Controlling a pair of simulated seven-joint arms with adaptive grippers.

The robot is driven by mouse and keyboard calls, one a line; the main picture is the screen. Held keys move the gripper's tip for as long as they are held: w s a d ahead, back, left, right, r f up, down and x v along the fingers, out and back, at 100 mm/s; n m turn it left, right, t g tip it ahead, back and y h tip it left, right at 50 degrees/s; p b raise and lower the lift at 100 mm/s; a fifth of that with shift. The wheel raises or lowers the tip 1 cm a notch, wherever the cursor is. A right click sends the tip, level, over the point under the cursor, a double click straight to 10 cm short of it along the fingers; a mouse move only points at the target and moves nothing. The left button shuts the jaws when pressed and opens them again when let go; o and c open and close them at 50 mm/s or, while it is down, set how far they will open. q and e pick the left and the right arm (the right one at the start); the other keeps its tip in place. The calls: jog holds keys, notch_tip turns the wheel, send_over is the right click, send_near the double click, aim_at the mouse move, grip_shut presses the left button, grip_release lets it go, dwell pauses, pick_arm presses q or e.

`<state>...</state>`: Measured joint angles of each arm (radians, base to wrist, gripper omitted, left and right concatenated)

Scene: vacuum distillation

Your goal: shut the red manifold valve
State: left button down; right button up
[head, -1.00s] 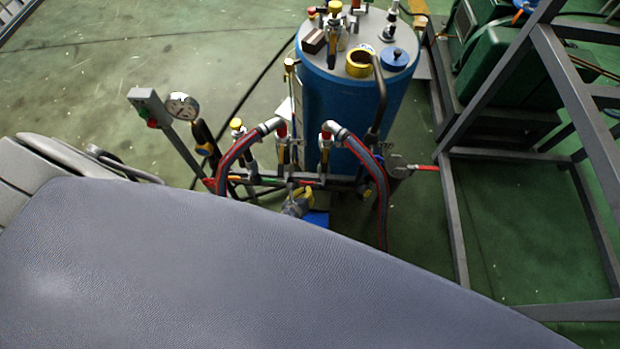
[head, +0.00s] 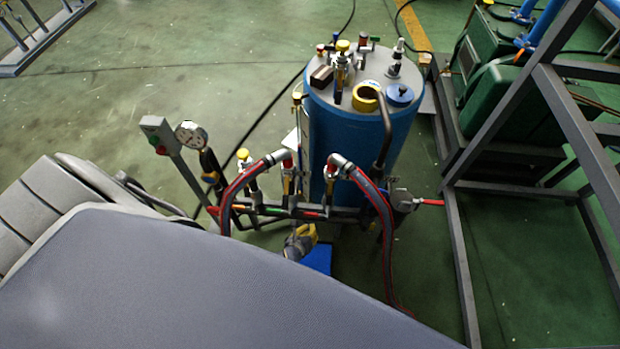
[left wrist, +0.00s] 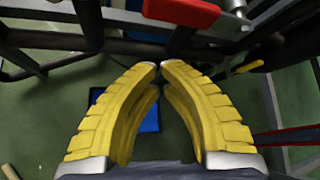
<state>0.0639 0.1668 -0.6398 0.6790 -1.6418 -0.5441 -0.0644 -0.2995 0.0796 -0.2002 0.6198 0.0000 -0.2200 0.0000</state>
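The manifold (head: 258,210) is a low dark pipe in front of the blue tank, with small coloured handles along it. A red handle (head: 312,214) sits near its middle; a red handle close up in the left wrist view (left wrist: 182,12) lies just beyond my fingertips and appears to be the same one. My left gripper (head: 304,232) has yellow fingers and is just in front of the manifold. In the left wrist view its fingertips (left wrist: 160,65) meet or nearly meet, with nothing seen between them. The fingers look apart from the red handle. My right gripper is not in view.
The blue tank (head: 355,140) stands behind the manifold. Two hoses, left (head: 230,190) and right (head: 384,225), arch beside my gripper. Another red lever (head: 428,202) sticks out at right, near a grey frame (head: 455,250). A gauge (head: 191,135) stands at left.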

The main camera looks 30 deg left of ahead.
pick_arm(q)
jog(key=s+d+r, duration=0.2)
jog(key=s+r, duration=0.3)
jog(key=shift+s+d, duration=0.25)
jog(key=shift+s, duration=0.05)
